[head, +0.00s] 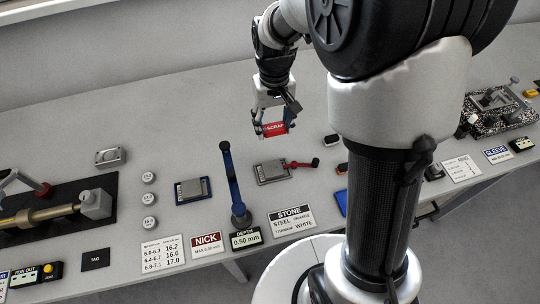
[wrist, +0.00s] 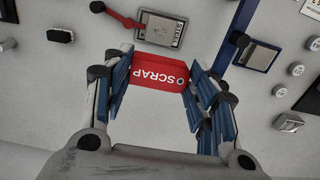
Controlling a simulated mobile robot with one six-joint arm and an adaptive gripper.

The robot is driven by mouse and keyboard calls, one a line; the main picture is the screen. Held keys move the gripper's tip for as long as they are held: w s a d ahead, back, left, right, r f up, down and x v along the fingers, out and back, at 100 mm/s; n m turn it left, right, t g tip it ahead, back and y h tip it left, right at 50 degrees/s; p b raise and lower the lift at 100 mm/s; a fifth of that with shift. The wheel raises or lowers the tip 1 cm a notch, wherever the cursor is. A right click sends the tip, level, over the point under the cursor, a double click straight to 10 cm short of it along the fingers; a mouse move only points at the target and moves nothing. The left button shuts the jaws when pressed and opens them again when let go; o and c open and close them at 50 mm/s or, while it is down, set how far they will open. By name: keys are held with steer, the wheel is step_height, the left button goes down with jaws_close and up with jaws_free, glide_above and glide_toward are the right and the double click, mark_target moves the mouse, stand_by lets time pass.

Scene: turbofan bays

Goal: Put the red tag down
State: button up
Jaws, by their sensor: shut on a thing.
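The red tag (head: 275,129) carries the white word SCRAP. In the head view it hangs between the fingers of my gripper (head: 274,124), over the grey bench behind the other items. The wrist view shows the tag (wrist: 160,70) spanning the gap between the blue-padded fingers of my gripper (wrist: 158,82). The gripper is shut on the tag. I cannot tell exactly how far the tag is above the bench. A black plate marked TAG (head: 95,259) lies bare at the bench's front left.
Blocks on plates (head: 272,172), small round weights (head: 149,200) and label cards (head: 208,244) fill the front. A shaft fixture (head: 50,212) sits left, a dark speckled tray (head: 503,115) right. The bench is clear at the back left.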

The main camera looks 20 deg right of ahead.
steer(key=f+b, duration=0.2)
steer(key=f, duration=0.7)
steer(key=f+b, duration=0.2)
steer(key=f, duration=0.7)
steer(key=shift+s+f+b, duration=0.2)
steer(key=shift+f+b, duration=0.1)
steer(key=shift+b, duration=0.1)
steer(key=shift+f, duration=0.1)
steer(key=shift+f, duration=0.15)
steer(key=o, duration=1)
steer(key=shift+c, duration=0.2)
step_height(320, 180, up, 12)
steer(key=p, duration=0.3)
step_height(320, 180, up, 14)
steer(key=f+t, duration=0.1)
steer(key=t, duration=0.1)
glide_above(273, 168)
steer(key=s, duration=0.8)
steer(key=s+r+t, duration=0.2)
steer(key=s+r, duration=0.4)
steer(key=s, duration=0.7)
steer(key=shift+s+t, duration=0.25)
steer(key=shift+t, duration=0.05)
